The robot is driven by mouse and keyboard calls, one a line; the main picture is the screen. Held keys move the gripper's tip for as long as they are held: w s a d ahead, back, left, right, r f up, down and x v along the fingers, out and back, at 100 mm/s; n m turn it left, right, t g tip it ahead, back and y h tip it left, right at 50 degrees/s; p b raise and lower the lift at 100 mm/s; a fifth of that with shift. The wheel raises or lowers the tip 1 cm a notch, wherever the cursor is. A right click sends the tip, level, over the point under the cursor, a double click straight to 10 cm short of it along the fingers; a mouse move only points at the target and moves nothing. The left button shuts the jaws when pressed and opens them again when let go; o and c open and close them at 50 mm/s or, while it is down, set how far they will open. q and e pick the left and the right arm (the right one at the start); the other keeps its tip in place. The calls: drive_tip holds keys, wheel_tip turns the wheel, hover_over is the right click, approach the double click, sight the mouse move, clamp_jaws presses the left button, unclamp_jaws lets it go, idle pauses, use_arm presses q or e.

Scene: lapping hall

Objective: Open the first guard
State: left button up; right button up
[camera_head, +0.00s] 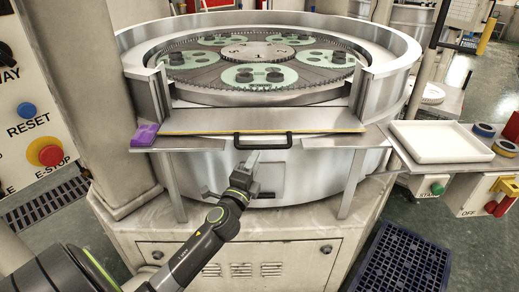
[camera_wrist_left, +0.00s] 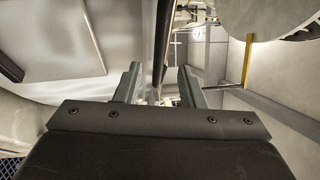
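The guard (camera_head: 215,121) is a metal panel with a yellow lower edge at the front opening of the round lapping machine. Its black handle (camera_head: 262,133) hangs below that edge. My left gripper (camera_head: 252,160) is just below the handle in the head view, pointing up toward it. In the left wrist view the two fingers (camera_wrist_left: 160,85) stand apart, and a dark bar, apparently the handle (camera_wrist_left: 162,45), runs lengthwise between and beyond them. I see no finger closed on it. My right gripper is not in view.
Inside the machine (camera_head: 390,45) are several green discs on a plate. A purple object (camera_head: 145,135) sits on the ledge at left. A white tray (camera_head: 440,142) and tape rolls (camera_head: 484,130) lie on the right shelf. A control panel (camera_head: 35,110) stands at left, a blue crate (camera_head: 402,265) on the floor.

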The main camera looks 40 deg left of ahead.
use_arm(q)
drive_tip(key=x, duration=0.5)
drive_tip(key=shift+s, duration=0.1)
clamp_jaws()
